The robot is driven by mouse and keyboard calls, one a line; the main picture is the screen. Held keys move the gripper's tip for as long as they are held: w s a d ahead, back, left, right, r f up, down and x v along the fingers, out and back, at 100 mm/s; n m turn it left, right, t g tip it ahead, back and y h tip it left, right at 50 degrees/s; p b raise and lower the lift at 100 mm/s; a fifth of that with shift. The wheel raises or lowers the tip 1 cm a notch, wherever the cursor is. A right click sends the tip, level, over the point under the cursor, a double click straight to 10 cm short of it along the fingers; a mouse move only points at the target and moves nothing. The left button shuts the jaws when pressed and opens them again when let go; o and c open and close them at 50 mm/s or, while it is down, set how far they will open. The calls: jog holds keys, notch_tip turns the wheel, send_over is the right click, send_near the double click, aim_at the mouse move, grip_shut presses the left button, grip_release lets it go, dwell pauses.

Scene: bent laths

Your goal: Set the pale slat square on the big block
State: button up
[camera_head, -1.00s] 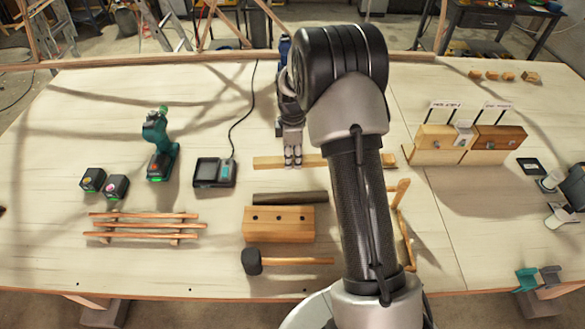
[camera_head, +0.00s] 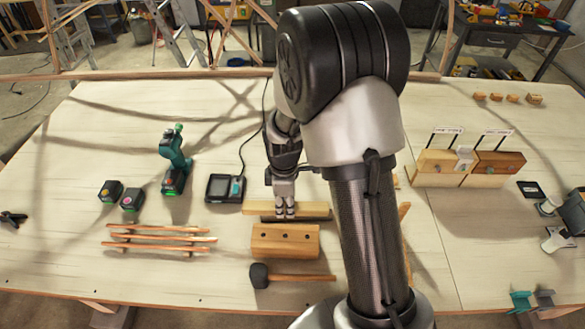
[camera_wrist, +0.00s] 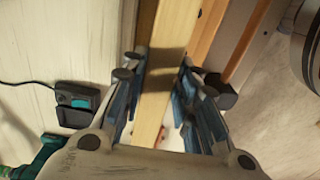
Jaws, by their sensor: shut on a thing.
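My gripper (camera_head: 285,212) is shut on the pale slat (camera_head: 315,209), near its middle. I cannot tell how high the slat is held. A dark bar (camera_head: 292,219) shows as a thin strip below the slat, mostly hidden by it. In the wrist view the pale slat (camera_wrist: 165,45) runs lengthwise between my gripper's fingers (camera_wrist: 163,75). A browner wooden piece lies beside it on the right there.
A mallet (camera_head: 300,277) lies in front of the large block, and laths on supports (camera_head: 160,240) stand left. A charger (camera_head: 223,188) with a cable and a green drill (camera_head: 174,165) stand behind left. Two labelled wooden blocks (camera_head: 437,166) stand right.

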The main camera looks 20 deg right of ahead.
aim_at(285, 236)
jog(key=shift+s+a+f+b, duration=0.25)
jog(key=shift+s+f+b, duration=0.4)
jog(key=shift+f, duration=0.4)
jog(key=shift+s+a+f+b, duration=0.3)
jog(key=shift+s+f+b, duration=0.3)
jog(key=shift+f, duration=0.5)
jog(key=shift+s+a+f+b, duration=0.25)
jog(key=shift+s+f+b, duration=0.4)
jog(key=shift+f, duration=0.4)
jog(key=shift+w+f+b, duration=0.1)
jog(key=shift+f+b, duration=0.4)
jog(key=shift+f, duration=0.05)
jog(key=o, duration=1.2)
jog(key=shift+r, duration=6.05)
